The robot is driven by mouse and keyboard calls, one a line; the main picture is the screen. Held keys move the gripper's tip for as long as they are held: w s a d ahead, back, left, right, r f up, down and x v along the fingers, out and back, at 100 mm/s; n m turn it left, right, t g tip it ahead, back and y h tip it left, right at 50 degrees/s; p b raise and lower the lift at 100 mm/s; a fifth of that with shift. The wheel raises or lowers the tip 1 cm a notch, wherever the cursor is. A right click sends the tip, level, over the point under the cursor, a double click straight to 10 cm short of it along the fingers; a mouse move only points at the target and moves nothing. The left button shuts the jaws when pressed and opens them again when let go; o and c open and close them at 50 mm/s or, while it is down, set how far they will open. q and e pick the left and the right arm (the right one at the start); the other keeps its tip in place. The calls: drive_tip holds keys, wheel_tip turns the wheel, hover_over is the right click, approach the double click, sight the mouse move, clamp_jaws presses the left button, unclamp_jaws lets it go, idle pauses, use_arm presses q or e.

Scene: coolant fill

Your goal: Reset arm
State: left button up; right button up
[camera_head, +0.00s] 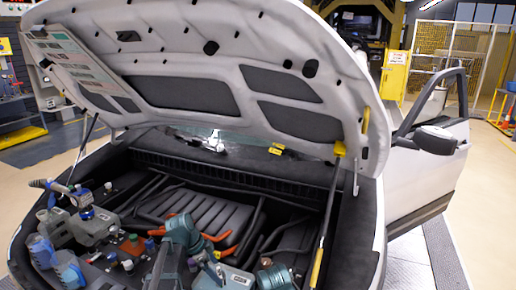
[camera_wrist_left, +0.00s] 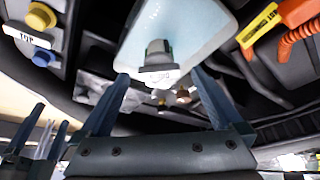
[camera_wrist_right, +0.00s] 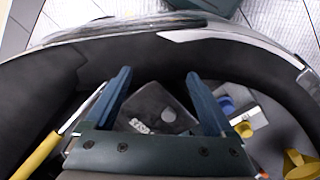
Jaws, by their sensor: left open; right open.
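The cap sits on a pale blue-white reservoir (camera_wrist_left: 205,27); gaps show between cap and fingers. In the right wrist view my right gripper (camera_wrist_right: 157,76) is open and empty above a dark box (camera_wrist_right: 150,108) with a round knob. Whether it touches the box I cannot tell. In the head view teal parts of my arms (camera_head: 182,238) reach low into the engine bay; fingertips are hard to make out there.
The hood (camera_head: 215,70) is raised over the bay. The car door (camera_head: 430,185) is open.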

sight(219, 273)
use_arm(q)
drive_tip(key=b+x, duration=0.2)
drive_tip(key=x, duration=0.2)
drive_tip(key=shift+b, duration=0.4)
drive_tip(key=shift+s+r+n+t+p, duration=0.1)
drive_tip(key=shift+r+n+t+p, duration=0.2)
drive_tip(key=shift+n, duration=0.3)
drive_tip(key=shift+n+t, duration=0.4)
drive_tip(key=shift+n, duration=0.6)
drive_tip(key=n+y, duration=0.1)
drive_tip(key=n, duration=0.2)
drive_tip(key=n+t+y, duration=0.1)
drive_tip(key=n, duration=0.2)
drive_tip(key=shift+n+t, duration=0.3)
use_arm(e)
wheel_tip(219, 273, down, 3)
drive_tip(key=shift+f, duration=0.1)
